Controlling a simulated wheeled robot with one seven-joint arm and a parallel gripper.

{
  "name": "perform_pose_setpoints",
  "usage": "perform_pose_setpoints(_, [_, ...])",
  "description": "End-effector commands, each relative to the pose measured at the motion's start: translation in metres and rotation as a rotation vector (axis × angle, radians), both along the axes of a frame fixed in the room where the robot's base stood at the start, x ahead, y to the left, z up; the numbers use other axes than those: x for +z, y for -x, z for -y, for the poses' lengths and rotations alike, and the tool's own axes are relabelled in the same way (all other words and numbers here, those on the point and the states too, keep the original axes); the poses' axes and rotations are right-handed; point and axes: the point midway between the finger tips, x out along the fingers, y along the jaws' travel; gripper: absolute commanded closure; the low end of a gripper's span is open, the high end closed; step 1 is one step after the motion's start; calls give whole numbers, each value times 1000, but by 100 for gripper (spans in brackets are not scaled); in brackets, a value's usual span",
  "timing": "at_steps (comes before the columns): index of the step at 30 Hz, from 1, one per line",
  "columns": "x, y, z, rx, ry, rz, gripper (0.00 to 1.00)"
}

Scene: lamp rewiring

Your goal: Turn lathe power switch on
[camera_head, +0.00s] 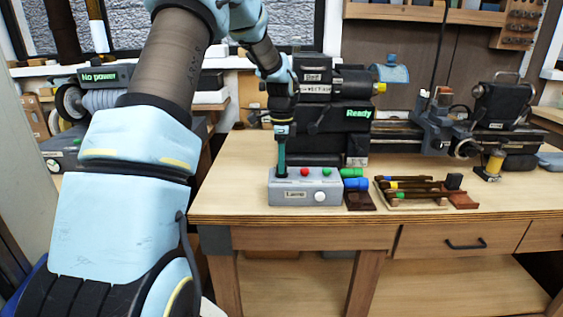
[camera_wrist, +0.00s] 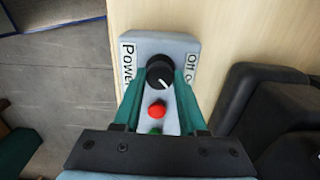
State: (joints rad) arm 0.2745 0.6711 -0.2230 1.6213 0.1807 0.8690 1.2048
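The grey control box (camera_head: 305,187) stands at the front left of the workbench, with red and green buttons on top and a white round button and a label on its front. In the wrist view, the box (camera_wrist: 190,45) has a black round knob (camera_wrist: 160,70) with a white pointer mark, between a "Power" label and an "Off" label. My gripper (camera_head: 282,172) points down at the box's left end. In the wrist view, its teal fingers (camera_wrist: 160,80) stand on both sides of the knob, very close to it. I cannot tell whether they press on it.
The lathe (camera_head: 340,115) stands behind the box, with a green "Ready" display. Blue and green cylinders (camera_head: 355,180) lie right of the box, beside a rack of tools (camera_head: 415,190). Another machine (camera_head: 95,75) at left shows "No power". The bench's front strip is clear.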

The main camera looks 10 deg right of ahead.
Motion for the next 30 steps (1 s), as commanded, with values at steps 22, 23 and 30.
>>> perform_pose_setpoints(22, [25, -1, 0, 1, 1, 5, 29])
perform_pose_setpoints(23, [30, -1, 0, 1, 2, 5, 29])
perform_pose_setpoints(30, [78, -1, 1, 0, 2, 5, 29])
